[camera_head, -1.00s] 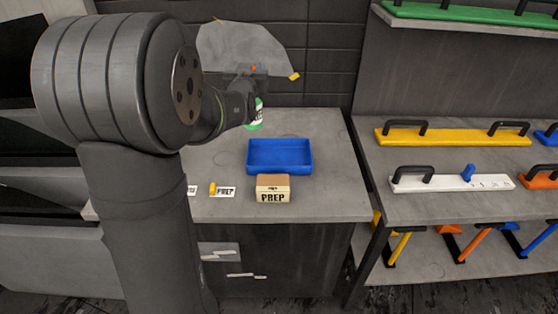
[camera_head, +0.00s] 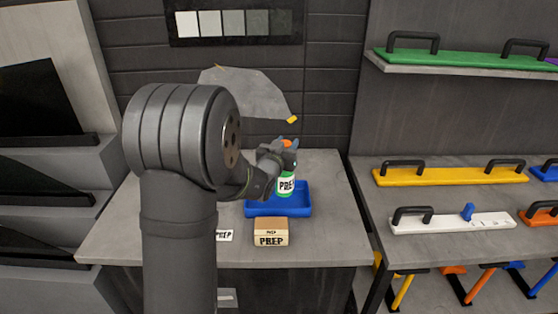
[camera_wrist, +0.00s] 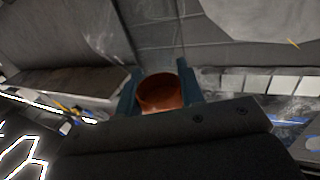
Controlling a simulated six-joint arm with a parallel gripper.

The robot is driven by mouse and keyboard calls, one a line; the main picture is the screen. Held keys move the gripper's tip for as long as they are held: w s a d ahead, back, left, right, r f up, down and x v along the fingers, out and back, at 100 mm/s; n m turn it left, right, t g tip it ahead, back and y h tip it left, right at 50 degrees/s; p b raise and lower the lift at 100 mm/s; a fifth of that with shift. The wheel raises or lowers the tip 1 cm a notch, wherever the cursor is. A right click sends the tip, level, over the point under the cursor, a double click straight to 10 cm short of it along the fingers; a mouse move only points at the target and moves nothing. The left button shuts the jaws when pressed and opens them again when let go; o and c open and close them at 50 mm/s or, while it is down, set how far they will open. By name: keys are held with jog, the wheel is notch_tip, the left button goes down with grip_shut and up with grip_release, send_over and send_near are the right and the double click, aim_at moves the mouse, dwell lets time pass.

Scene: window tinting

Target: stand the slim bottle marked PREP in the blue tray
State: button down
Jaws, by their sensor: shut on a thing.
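The slim bottle (camera_head: 286,186) is green with a white label reading PREP. My gripper (camera_head: 289,146) is shut on its upper part, and the bottle looks roughly upright. In the wrist view, the orange top (camera_wrist: 162,93) sits between the two jaws of my gripper (camera_wrist: 160,88). The blue tray (camera_head: 262,211) lies on the grey bench, and the bottle overlaps its inside in the head view. I cannot tell whether the bottle's base touches the tray floor.
A tan box marked PREP (camera_head: 271,232) stands just in front of the tray. A white PREP card (camera_head: 224,235) lies to its left. The bench (camera_head: 328,215) is clear right of the tray. Shelves at right hold handled bars, including a yellow one (camera_head: 450,175).

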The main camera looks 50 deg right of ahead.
notch_tip(320, 180, down, 6)
jog(key=w, duration=0.2)
jog(key=shift+w+r, duration=0.2)
jog(key=shift+w, duration=0.2)
jog(key=shift+a+f, duration=0.1)
jog(key=c, duration=0.9)
grip_release()
jog(key=shift+c, duration=0.2)
jog(key=v, duration=1.2)
